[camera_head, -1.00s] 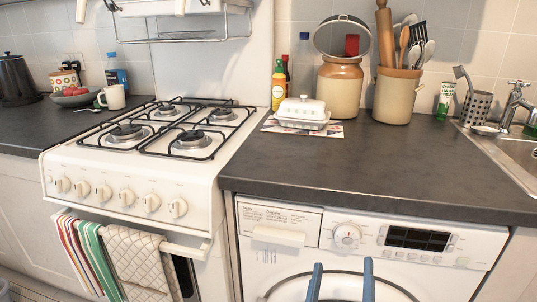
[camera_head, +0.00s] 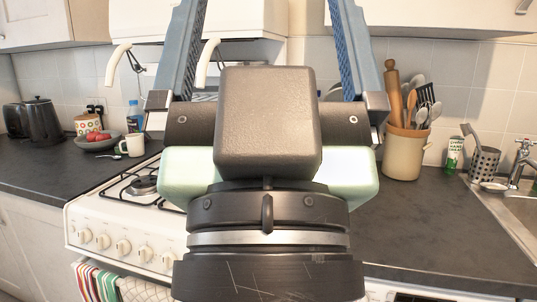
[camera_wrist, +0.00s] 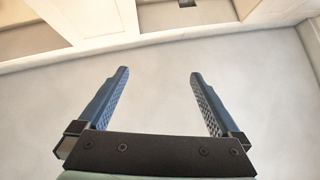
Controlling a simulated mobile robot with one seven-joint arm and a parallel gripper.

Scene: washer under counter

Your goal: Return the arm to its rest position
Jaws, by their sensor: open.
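My gripper (camera_wrist: 158,85) is open and empty. In the wrist view its two blue fingers stand wide apart with nothing between them. In the head view my gripper and wrist fill the middle of the picture, raised in front of the stove and counter with the fingers pointing up. My wrist hides part of the stove, the counter behind it and most of the washer (camera_head: 415,297).
The white stove (camera_head: 110,236) stands at left, with a white mug (camera_head: 132,147) and fruit bowl (camera_head: 97,141) beyond it. A utensil crock (camera_head: 403,152) and the sink (camera_head: 510,200) are at right. The overhead unit (camera_head: 150,18) is above. Dark counter (camera_head: 440,225) is bare at right.

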